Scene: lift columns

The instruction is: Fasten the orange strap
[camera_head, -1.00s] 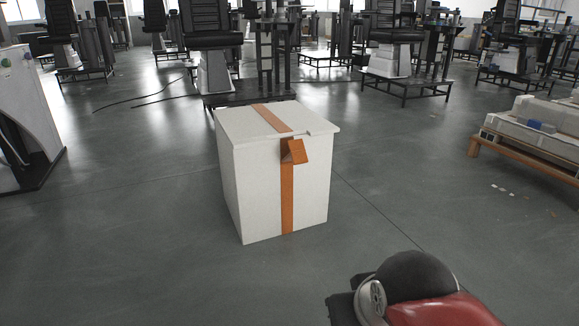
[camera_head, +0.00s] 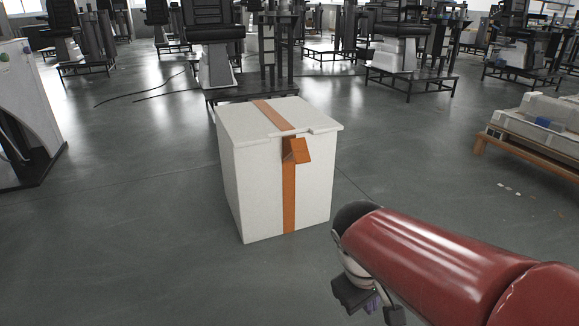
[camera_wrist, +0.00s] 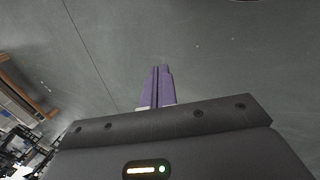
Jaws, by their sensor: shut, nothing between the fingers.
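The orange strap (camera_head: 288,195) runs over the lid and down the front of a white box (camera_head: 250,190) standing on the floor in the head view. Below the lid's edge, a short orange flap (camera_head: 298,150) of the strap sticks out from the front, tilted away from it. My gripper shows at the lower right of the head view (camera_head: 371,302), partly hidden below my red arm, to the right of the box and apart from it. In the wrist view its purple fingers (camera_wrist: 158,87) are together with nothing between them, over bare floor. The strap is not in the wrist view.
A wooden pallet with pale boxes (camera_head: 535,125) stands at the right. A white cabinet (camera_head: 25,110) stands at the left edge. Chairs on lift columns (camera_head: 215,50) stand behind the box, with black cables on the floor. The floor around the box is clear.

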